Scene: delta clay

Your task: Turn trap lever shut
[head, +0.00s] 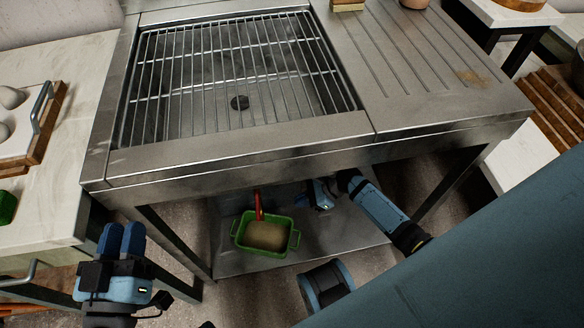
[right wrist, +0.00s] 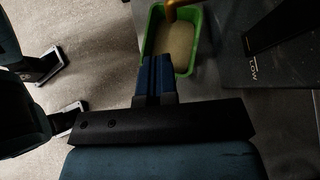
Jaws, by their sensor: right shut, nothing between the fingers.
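A red lever (head: 259,206) hangs under the front of the steel sink (head: 240,135), above a green tub (head: 238,243). In the right wrist view an orange-brown piece (right wrist: 183,5) shows over the tub (right wrist: 190,66) at the top edge; I cannot tell if it is the same lever. My right gripper (head: 308,199) is under the sink, to the right of the lever and apart from it. Its blue fingers (right wrist: 156,75) are shut and empty. My left gripper (head: 122,238) is at the lower left, fingers together, empty, far from the lever. The trap itself is hidden beneath the sink.
The tub holds tan, clay-coloured stuff and stands on a low metal shelf (head: 330,245). The sink's front rim overhangs this space, and table legs (head: 165,250) stand at the sides. A pale counter (head: 50,190) is at the left.

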